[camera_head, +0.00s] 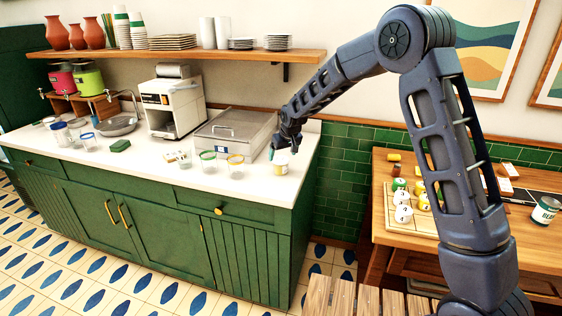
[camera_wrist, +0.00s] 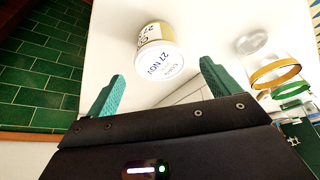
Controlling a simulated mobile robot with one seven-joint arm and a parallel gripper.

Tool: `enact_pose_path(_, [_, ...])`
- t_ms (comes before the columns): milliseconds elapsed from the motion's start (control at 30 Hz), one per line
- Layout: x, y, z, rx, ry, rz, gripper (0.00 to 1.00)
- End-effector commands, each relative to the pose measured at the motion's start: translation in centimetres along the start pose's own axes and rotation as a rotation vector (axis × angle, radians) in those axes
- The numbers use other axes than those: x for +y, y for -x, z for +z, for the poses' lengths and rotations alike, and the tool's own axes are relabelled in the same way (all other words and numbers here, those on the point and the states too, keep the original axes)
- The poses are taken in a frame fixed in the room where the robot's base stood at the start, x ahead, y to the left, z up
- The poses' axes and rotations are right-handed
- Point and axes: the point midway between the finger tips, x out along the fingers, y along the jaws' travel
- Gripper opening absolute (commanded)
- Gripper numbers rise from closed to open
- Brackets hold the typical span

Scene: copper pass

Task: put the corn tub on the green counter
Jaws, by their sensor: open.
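A small white tub (camera_head: 280,163) with a yellowish label stands near the right end of the green counter (camera_head: 140,168), on its white top. My gripper (camera_head: 284,146) is just above and behind the tub. In the wrist view my gripper (camera_wrist: 162,88) is open, its two teal fingers wide apart, with nothing between the tips. The tub lies ahead of the fingertips and no finger visibly touches it.
Two glasses with a yellow rim (camera_head: 235,165) and a green rim (camera_head: 208,160) stand left of the tub. On the right, a wooden table (camera_head: 385,172) holds several small tubs and a can (camera_head: 545,210).

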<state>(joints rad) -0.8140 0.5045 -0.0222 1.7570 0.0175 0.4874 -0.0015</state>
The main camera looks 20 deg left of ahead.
Motion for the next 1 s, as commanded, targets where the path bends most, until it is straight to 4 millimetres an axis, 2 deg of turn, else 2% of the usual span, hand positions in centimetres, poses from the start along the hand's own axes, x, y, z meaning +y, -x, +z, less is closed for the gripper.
enact_pose_path(100, [0.0,2.2,-0.1,0.003,0.000,0.000,0.88])
enact_pose_path(300, [0.0,4.4,0.0,0.001,0.001,0.000,0.88])
enact_pose_path(667, [0.1,5.3,0.1,0.000,-0.001,0.001,0.88])
enact_pose_path(767, [1.2,6.4,0.4,0.002,-0.014,0.006,0.88])
enact_pose_path(867, [3.6,8.9,1.4,0.005,-0.044,0.018,0.88])
enact_pose_path(1000, [8.1,13.9,4.1,0.007,-0.104,0.043,0.88])
